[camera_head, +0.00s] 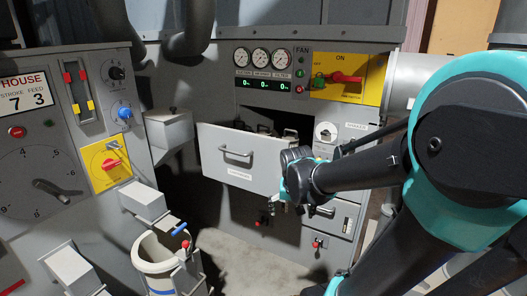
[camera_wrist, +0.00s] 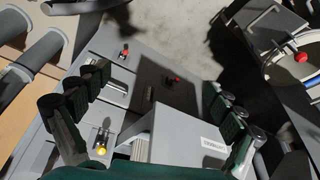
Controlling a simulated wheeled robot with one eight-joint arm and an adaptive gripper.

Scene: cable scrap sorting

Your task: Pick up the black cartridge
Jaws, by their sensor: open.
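The black cartridge cannot be made out for certain. Dark shapes with a light handle (camera_head: 290,134) show just above the top edge of a pulled-out drawer (camera_head: 225,168), and the drawer's front hides most of its inside. My gripper (camera_head: 293,178) is beside the right end of the drawer front in the head view, partly covering it. In the wrist view my gripper (camera_wrist: 155,102) is open, its dark green-padded fingers wide apart with nothing held between them. The drawer's labelled front (camera_wrist: 180,145) shows below and between the fingers.
A smaller drawer (camera_head: 340,217) with a handle is below right of my gripper. A white bucket (camera_head: 155,258) stands at lower left, near a grey control cabinet (camera_head: 40,130). Gauges and a yellow switch panel (camera_head: 360,80) are above. Bare floor (camera_head: 235,250) lies in front.

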